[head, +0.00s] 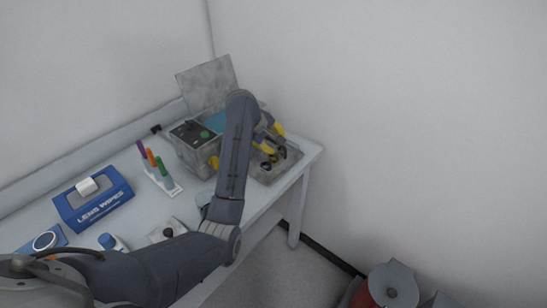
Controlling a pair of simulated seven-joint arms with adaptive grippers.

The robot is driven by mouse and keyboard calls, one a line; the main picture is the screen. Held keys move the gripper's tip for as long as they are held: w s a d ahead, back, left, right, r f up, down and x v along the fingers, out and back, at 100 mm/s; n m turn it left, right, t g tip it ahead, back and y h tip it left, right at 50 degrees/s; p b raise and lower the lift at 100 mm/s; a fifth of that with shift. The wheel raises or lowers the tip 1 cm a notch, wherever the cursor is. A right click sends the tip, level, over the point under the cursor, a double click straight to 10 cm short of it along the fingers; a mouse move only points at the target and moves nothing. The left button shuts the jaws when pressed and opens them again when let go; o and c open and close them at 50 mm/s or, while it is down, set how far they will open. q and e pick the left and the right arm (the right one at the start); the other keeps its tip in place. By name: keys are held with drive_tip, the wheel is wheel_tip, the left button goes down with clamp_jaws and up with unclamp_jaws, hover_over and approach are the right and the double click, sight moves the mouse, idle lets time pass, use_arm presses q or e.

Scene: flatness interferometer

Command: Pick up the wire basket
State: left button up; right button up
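A grey, open-topped container, which looks like the wire basket (285,170), sits at the far right end of the table, beside a grey instrument. Small dark round items show inside it; its mesh is too small to make out. My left arm reaches across the table, and its forearm hides part of the instrument and the basket's left side. My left gripper (268,138), with yellow and dark parts, seems to be at the basket's back left edge. Its fingers are too small and partly hidden to show whether they are open or touching the basket. My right gripper is not in view.
The instrument (188,132) has a raised grey lid. A white rack (172,187) of coloured pens, a blue lens wipes box (93,200) and a blue-capped bottle (107,242) stand leftward. Free floor lies right of the table; a red and grey object (388,287) is at bottom right.

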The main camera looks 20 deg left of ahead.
use_arm(q)
drive_tip(key=shift+x, duration=0.75)
clamp_jaws()
